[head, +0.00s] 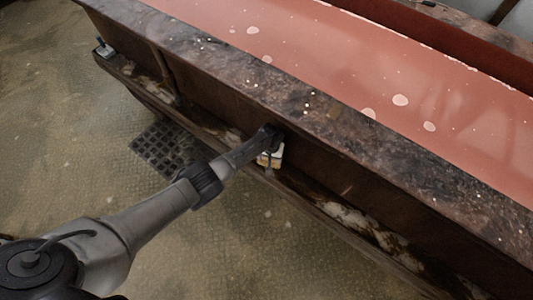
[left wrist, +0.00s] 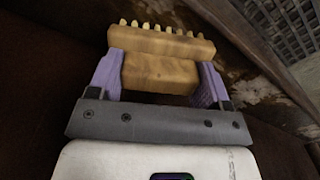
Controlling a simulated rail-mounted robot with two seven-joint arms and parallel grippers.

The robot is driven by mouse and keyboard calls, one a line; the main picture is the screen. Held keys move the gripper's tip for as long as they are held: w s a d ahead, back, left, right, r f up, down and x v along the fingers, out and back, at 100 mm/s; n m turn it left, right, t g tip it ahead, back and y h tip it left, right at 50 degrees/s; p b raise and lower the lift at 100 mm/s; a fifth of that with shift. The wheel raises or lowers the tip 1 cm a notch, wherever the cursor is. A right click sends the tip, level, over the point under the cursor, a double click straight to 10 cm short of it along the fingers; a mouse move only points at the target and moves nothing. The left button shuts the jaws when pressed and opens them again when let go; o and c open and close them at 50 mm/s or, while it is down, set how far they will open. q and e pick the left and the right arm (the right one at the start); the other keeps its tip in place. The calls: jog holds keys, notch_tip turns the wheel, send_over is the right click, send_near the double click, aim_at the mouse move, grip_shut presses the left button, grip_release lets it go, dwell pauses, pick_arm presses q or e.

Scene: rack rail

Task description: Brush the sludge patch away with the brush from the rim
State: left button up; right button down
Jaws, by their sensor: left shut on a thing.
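The brush (left wrist: 165,42), a tan wooden block with a row of pale bristle tufts, sits between the purple fingers of my left gripper (left wrist: 158,76), which is shut on it. In the head view my left gripper (head: 271,157) is beside the dark outer side of the tank, below its rim (head: 230,75); the brush is too small there to make out clearly. A small tan-brown patch (head: 335,113) on the mottled rim, up and right of the gripper, may be the sludge patch. My right gripper is not in view.
The tank holds reddish liquid (head: 400,70) with pale floating spots. A lower ledge (head: 350,216) with whitish, rusty stains runs along its side. A small object (head: 104,49) sits at the ledge's far left end. A floor grate (head: 165,150) lies beside the tank; the floor around is open.

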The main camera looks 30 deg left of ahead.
pick_arm(q)
jog(key=shift+s+d, duration=0.1)
jog(key=shift+d, duration=0.8)
jog(key=shift+d+p, duration=0.35)
jog(key=shift+d, duration=0.95)
jog(key=shift+s+a+f, duration=0.1)
jog(key=shift+a, duration=0.05)
jog(key=shift+a, duration=0.1)
